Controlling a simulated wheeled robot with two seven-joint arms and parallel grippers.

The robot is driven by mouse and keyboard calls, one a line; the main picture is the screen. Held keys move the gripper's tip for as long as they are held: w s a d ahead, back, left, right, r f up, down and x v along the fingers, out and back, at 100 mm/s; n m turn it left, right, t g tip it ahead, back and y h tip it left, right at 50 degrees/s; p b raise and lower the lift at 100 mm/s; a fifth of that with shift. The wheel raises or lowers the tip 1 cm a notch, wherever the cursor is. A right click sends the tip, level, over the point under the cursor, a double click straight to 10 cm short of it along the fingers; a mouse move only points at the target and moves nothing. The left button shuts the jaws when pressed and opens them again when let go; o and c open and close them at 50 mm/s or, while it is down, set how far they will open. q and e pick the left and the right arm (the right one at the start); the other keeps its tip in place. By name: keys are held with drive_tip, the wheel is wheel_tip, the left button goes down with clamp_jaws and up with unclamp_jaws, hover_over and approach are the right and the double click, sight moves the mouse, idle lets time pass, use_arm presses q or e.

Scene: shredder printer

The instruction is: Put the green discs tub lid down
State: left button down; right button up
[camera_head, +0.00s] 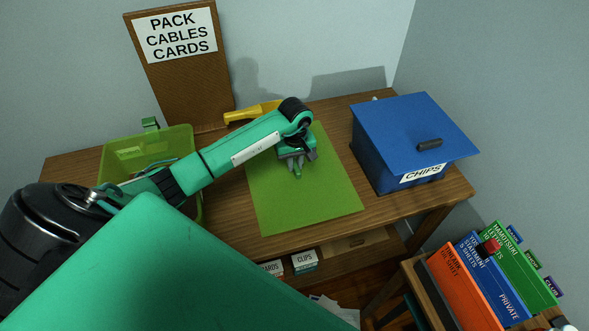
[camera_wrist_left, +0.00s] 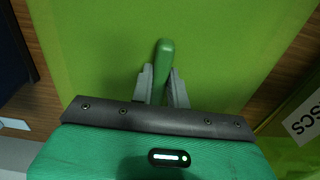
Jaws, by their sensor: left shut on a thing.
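The green discs tub lid (camera_head: 300,207) is a flat green sheet over the middle of the desk. It lies roughly level, and I cannot tell whether it touches the desktop. Its upright green handle (camera_wrist_left: 165,65) is between the fingers of my left gripper (camera_wrist_left: 162,85), which is shut on it. In the head view my left gripper (camera_head: 295,168) points down at the lid's middle. The translucent green tub (camera_head: 130,160) stands open at the left of the desk, partly hidden by my left arm. My right gripper is not in view.
A blue CHIPS tub (camera_head: 378,160) with a blue lid (camera_head: 405,118) stands just right of the green lid. A yellow object (camera_head: 243,114) lies behind my arm. A board sign (camera_head: 185,85) stands at the back. Binders (camera_head: 465,285) stand at lower right.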

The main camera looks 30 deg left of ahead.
sight(295, 173)
use_arm(q)
wheel_tip(295, 173, down, 4)
drive_tip(key=shift+p, duration=0.4)
drive_tip(key=shift+f, duration=0.25)
drive_tip(key=c, duration=1.8)
unclamp_jaws()
drive_tip(key=shift+f, duration=0.15)
drive_tip(key=o, duration=0.4)
drive_tip(key=shift+o, duration=0.2)
